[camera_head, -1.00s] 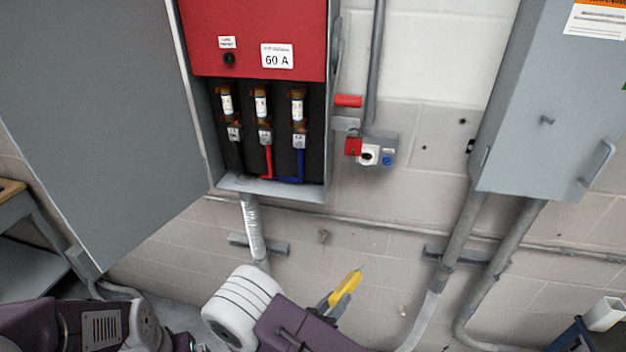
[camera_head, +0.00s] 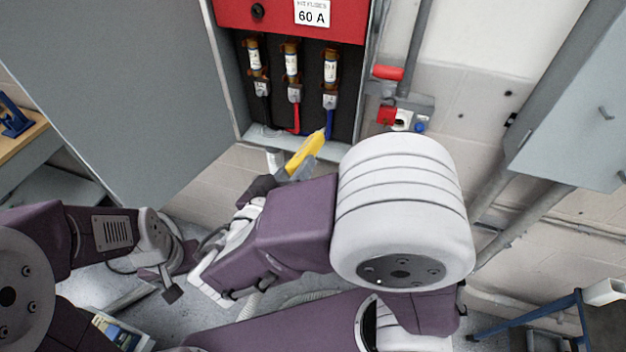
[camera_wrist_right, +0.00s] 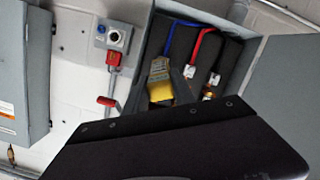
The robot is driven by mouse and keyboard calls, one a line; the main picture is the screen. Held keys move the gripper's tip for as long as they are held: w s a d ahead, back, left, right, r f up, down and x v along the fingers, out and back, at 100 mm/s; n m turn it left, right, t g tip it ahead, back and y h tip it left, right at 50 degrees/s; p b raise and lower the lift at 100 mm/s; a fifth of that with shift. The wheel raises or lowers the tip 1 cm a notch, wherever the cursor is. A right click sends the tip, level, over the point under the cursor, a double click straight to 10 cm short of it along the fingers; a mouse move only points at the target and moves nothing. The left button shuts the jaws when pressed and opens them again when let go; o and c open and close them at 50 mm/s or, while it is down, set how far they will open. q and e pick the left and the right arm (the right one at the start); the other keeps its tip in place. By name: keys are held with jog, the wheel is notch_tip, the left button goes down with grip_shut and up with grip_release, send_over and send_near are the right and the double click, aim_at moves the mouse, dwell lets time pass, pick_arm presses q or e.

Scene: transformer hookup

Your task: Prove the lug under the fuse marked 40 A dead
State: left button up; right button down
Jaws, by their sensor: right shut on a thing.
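Three fuses, the left (camera_head: 254,66), middle (camera_head: 291,64) and right (camera_head: 330,70), stand upright in the open box. Their ratings are too small to read. Below them are the left lug (camera_head: 261,88), middle lug (camera_head: 295,93) and right lug (camera_head: 330,100), with black, red and blue wires. My right gripper (camera_head: 297,168) is shut on a yellow tester (camera_head: 306,150), which also shows in the right wrist view (camera_wrist_right: 161,91). The tester's tip points up toward the blue wire, below the right lug; I cannot tell contact. My left gripper (camera_head: 168,284) is low at the left, its jaws unclear.
The red panel (camera_head: 270,14) above the fuses bears a 60 A label (camera_head: 312,12). The open grey door (camera_head: 110,80) stands left. A red handle (camera_head: 388,72) and small socket box (camera_head: 402,120) are right of the box. A grey cabinet (camera_head: 580,120) hangs farther right.

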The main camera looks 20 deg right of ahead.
aim_at(306, 146)
jog(key=shift+s+a+r, duration=0.1)
jog(key=shift+a+r, duration=0.05)
jog(key=shift+r, duration=0.4)
jog(key=shift+a+r, duration=0.15)
jog(key=shift+r, duration=0.35)
jog(key=shift+s+a+r+p, duration=0.2)
jog(key=shift+r+p, duration=0.1)
jog(key=shift+r, duration=0.05)
jog(key=shift+s+a+n+t+y, duration=0.15)
jog(key=shift+s+n+t+y, duration=0.1)
jog(key=shift+n+t+y, duration=0.05)
jog(key=p+x, duration=0.1)
jog(key=x, duration=0.1)
jog(key=r+x, duration=0.1)
jog(key=x, duration=0.2)
jog(key=p+x, duration=0.1)
jog(key=x, duration=0.1)
jog(key=shift+w+r+p, duration=0.25)
jog(key=shift+p, duration=0.05)
jog(key=shift+w+d+f, duration=0.1)
jog(key=shift+w+d, duration=0.2)
jog(key=shift+d, duration=0.05)
pick_arm(q)
notch_tip(306, 146, up, 4)
jog(key=shift+s, duration=0.1)
pick_arm(e)
jog(key=shift+s, duration=0.1)
